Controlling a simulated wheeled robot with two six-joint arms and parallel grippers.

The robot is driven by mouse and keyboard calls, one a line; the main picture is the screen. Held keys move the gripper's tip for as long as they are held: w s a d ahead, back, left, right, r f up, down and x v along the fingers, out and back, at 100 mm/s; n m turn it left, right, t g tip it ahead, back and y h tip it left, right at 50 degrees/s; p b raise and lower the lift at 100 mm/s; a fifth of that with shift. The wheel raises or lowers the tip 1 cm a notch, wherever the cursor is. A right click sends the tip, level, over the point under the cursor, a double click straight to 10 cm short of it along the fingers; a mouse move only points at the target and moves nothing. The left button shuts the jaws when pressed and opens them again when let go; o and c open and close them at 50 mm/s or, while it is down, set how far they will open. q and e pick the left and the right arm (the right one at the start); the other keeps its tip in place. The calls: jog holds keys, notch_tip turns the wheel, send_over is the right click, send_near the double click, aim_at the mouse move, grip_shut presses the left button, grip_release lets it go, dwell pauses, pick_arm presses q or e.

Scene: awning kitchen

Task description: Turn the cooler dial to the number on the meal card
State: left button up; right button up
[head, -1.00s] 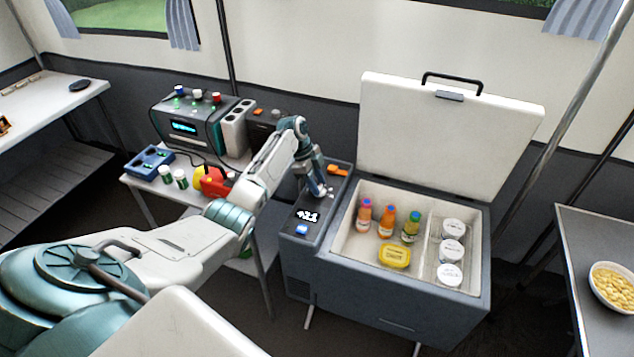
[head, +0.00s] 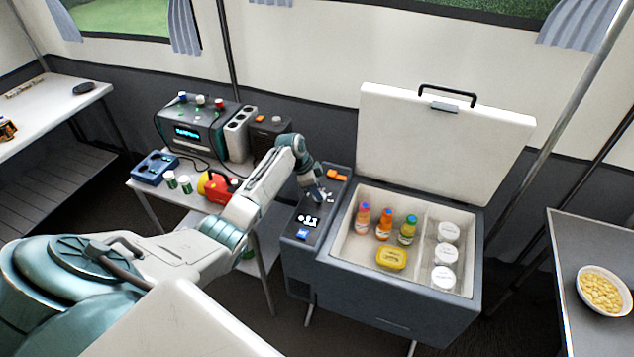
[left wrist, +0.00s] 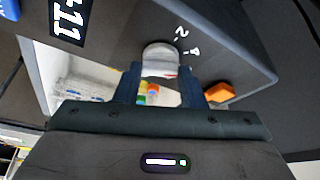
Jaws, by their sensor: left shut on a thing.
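The open cooler (head: 400,305) stands right of centre in the head view, with a dark control panel along its left side. My left gripper (head: 318,197) is over that panel. In the left wrist view its two fingers (left wrist: 161,90) are shut on the pale round cooler dial (left wrist: 160,58). Small white marks, one like a 2, are printed beside the dial. The lit display (head: 307,221) is just in front of the gripper; in the left wrist view the display (left wrist: 69,18) seems to read +11. I see no meal card. My right gripper is out of view.
An orange part (head: 337,175) and a blue button (head: 303,236) sit on the panel. The cooler holds bottles, a yellow tub (head: 391,258) and white-lidded jars (head: 446,255). A side table with a power unit (head: 190,130) stands left; a bowl (head: 602,290) is at right.

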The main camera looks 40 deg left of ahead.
pick_arm(q)
jog(key=shift+r+n+y+p, duration=0.3)
jog(key=shift+n+y+p, duration=0.1)
jog(key=shift+n+p, duration=0.55)
jog(key=n+p, duration=0.1)
jog(key=n+y+p, duration=0.1)
jog(key=n+p, duration=0.1)
jog(key=n+t+p, duration=0.1)
jog(key=n, duration=0.1)
jog(key=shift+s+d+n+y, duration=0.1)
jog(key=shift+d+n+y, duration=0.15)
jog(key=shift+y, duration=0.15)
jog(key=n+y+p, duration=0.1)
jog(key=n+p, duration=0.1)
jog(key=n, duration=0.1)
jog(key=shift+d+f+t+p, duration=0.1)
jog(key=shift+t+p, duration=0.2)
jog(key=shift+p, duration=0.1)
jog(key=shift+f+n+y+p, duration=0.1)
jog(key=shift+n+y+p, duration=0.4)
jog(key=shift+n, duration=0.6)
jog(key=o, duration=1)
